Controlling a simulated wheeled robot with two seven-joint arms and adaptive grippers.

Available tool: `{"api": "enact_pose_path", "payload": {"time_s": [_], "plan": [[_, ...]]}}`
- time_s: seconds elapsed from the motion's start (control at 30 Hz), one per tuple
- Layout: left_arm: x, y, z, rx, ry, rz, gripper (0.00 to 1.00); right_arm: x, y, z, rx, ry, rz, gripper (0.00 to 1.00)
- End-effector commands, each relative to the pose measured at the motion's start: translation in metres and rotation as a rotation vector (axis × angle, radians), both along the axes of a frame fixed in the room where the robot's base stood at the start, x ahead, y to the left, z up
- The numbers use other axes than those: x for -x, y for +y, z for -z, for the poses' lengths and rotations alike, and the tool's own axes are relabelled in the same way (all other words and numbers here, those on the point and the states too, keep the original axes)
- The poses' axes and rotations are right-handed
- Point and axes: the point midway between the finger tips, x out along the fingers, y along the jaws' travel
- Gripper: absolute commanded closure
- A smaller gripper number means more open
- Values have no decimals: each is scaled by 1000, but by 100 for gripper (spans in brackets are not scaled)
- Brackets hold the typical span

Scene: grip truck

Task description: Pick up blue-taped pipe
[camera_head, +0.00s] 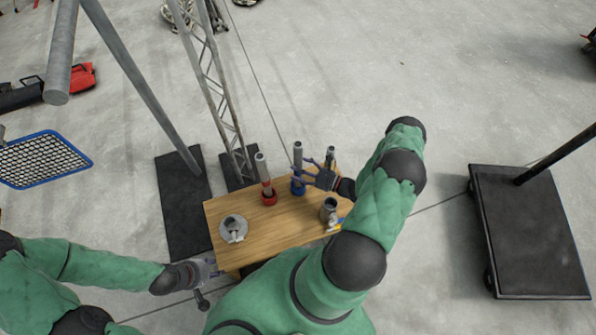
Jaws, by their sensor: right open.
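The blue-taped pipe (298,156) stands upright on the small wooden table (285,226), with blue at its lower end. My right gripper (298,172) comes from the right side with its fingers spread open at the pipe's lower half. I cannot tell whether the fingers touch it or how far they reach around it. Behind the hand a third grey pipe (330,155) shows only its upper part. A red-taped pipe (263,172) stands upright to the left. My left gripper (212,276) is low at the table's front left corner; its jaws are too small to read.
A grey flanged part (232,228) lies at the table's left, and a grey cup-like part (329,206) with something yellow beside it at the right. A lattice truss (215,90) and poles rise behind. A black cart (530,230) stands at the right.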

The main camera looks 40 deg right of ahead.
Motion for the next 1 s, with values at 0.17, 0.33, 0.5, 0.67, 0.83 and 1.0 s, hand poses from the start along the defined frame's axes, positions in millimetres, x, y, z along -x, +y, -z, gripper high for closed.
{"api": "enact_pose_path", "payload": {"time_s": [0.17, 0.33, 0.5, 0.67, 0.83, 1.0], "plan": [[0, 0, 3, 0, 0, 0, 60, -8, 4, 0, 1, 0, 0, 24], [0, 0, 3, 0, 0, 0, 60, -8, 4, -1, 1, 0, 1, 24], [0, 0, 3, 0, -1, 0, 60, -8, 4, -1, 1, 0, 1, 69], [0, 0, 3, 0, -1, 0, 60, -8, 4, -1, 0, -1, 1, 99], [0, 0, 2, 0, -1, 0, 60, -8, 4, -1, 1, 0, 1, 100], [0, 0, -6, 0, 0, 0, 60, -8, 4, -16, 0, -1, 0, 100]]}}
